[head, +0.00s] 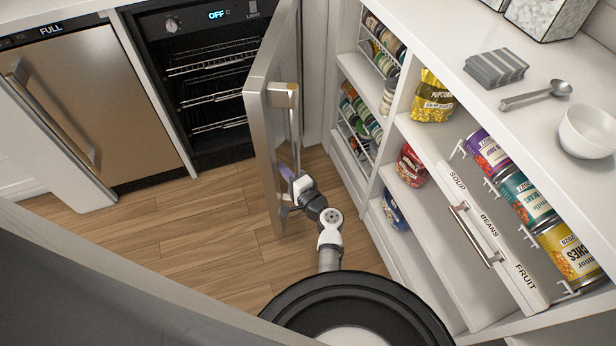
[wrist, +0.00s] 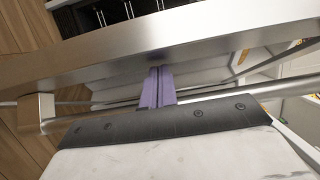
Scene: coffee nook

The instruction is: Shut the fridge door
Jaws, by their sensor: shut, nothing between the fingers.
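The fridge door (head: 267,125) stands wide open in the head view, swung out to the right of the dark fridge interior (head: 208,70) with its wire racks. Its metal handle (head: 290,110) runs down the outer face, on the right side. My gripper (head: 287,170) is shut and empty, at the lower part of the door's handle side. In the wrist view, the purple fingers (wrist: 158,88) are together between the handle bar (wrist: 205,100) and the door panel (wrist: 190,42). I cannot tell whether they touch the door.
A steel-fronted appliance (head: 90,110) stands left of the fridge. To the right are shelves with cans, bags and a partly pulled-out can drawer (head: 490,240). The wooden floor (head: 190,225) in front of the fridge is clear.

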